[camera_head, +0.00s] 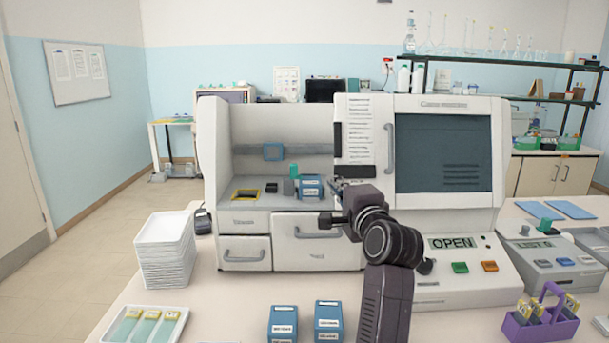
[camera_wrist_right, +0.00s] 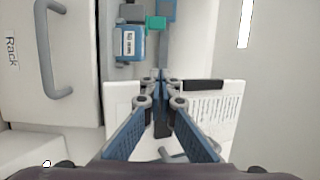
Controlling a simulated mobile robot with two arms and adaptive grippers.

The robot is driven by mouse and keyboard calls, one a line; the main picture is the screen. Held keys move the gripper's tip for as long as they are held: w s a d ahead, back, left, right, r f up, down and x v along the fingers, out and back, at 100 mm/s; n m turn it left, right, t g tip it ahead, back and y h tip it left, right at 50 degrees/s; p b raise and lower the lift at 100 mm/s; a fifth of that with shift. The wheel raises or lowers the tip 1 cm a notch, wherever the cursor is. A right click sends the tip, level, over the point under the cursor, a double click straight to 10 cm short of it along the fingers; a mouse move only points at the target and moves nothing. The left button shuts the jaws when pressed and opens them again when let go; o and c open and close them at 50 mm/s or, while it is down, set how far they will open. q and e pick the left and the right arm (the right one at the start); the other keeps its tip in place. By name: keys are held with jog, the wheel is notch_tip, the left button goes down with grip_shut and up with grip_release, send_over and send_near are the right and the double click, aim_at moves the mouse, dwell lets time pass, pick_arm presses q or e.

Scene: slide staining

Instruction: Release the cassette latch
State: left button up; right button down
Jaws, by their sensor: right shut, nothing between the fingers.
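A white machine (camera_head: 226,215) has an open bay on its left side. In the bay a blue labelled cassette (camera_head: 311,188) sits with a small green part (camera_head: 293,171), which may be the latch, on a grey block beside it. The wrist view shows the blue cassette (camera_wrist_right: 130,43) and the green part (camera_wrist_right: 155,22) ahead of the fingers. My right gripper (camera_head: 333,182) is shut and empty, just right of the cassette and apart from the green part. Its fingertips meet in the wrist view (camera_wrist_right: 161,77). My left gripper is out of view.
A yellow-edged slot (camera_head: 246,194) and a black block (camera_head: 271,188) lie left in the bay. Drawers with handles (camera_head: 318,233) are below. A raised white vented door (camera_head: 364,132) stands above my right gripper. White trays (camera_head: 165,250) and blue boxes (camera_head: 284,324) stand in front.

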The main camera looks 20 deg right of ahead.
aim_at(307, 182)
jog(key=w+p, duration=0.1)
jog(key=w, duration=0.4)
jog(key=shift+d, duration=0.1)
jog(key=w+p, duration=0.1)
jog(key=w, duration=0.4)
jog(key=a+p, duration=0.1)
jog(key=w+a, duration=0.1)
jog(key=a, duration=0.1)
jog(key=shift+p, duration=0.35)
jog(key=shift+a, duration=0.4)
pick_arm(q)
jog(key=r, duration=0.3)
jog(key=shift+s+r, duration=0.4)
pick_arm(e)
jog(key=shift+f, duration=0.1)
jog(key=shift+d, duration=0.1)
